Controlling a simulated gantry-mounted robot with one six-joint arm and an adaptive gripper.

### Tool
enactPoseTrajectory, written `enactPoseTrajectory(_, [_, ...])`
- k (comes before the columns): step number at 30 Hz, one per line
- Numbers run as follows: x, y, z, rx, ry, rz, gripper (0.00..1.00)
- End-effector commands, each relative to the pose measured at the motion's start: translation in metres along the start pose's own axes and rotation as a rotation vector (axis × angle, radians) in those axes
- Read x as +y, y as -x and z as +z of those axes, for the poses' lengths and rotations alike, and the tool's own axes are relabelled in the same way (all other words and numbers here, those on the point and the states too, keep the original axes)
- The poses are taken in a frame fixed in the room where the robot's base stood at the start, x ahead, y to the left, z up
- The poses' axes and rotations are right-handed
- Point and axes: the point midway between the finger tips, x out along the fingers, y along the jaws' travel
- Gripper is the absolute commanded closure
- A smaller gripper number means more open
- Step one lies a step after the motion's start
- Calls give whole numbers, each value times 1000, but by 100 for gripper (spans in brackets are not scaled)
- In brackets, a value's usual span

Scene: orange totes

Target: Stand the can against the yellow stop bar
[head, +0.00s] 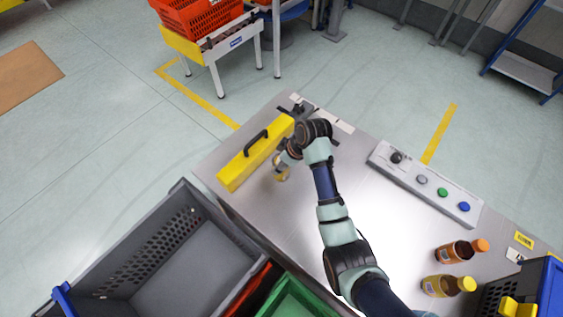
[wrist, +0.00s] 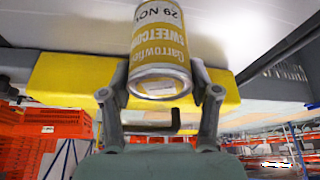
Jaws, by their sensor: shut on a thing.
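The can (wrist: 158,45) has a yellow and white label reading sweetcorn and a silvery end. In the wrist view it is between the two fingers of my gripper (wrist: 159,92), which is shut on it. The label lettering appears inverted there. In the head view, the can (head: 282,176) shows small and partly hidden by my gripper (head: 281,168). The yellow stop bar (head: 236,172), with a black handle, lies on the metal table just left of the can. It also shows behind the can in the wrist view (wrist: 62,78). I cannot tell whether can and bar touch.
The metal table (head: 310,225) is clear in the middle. A button panel (head: 425,184) lies along its far right edge. A grey crate (head: 115,255) and a green crate (head: 290,300) are at the near side.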

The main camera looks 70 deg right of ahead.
Motion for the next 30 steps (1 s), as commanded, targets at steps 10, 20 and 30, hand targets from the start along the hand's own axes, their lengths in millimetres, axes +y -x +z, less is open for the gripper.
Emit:
enactPoseTrajectory(10, [0,-2,1,0,0,0,16])
enactPoseTrajectory(20, [0,-1,0,0,0,0,14])
enactPoseTrajectory(30, [1,69,-2,2,0,3,14])
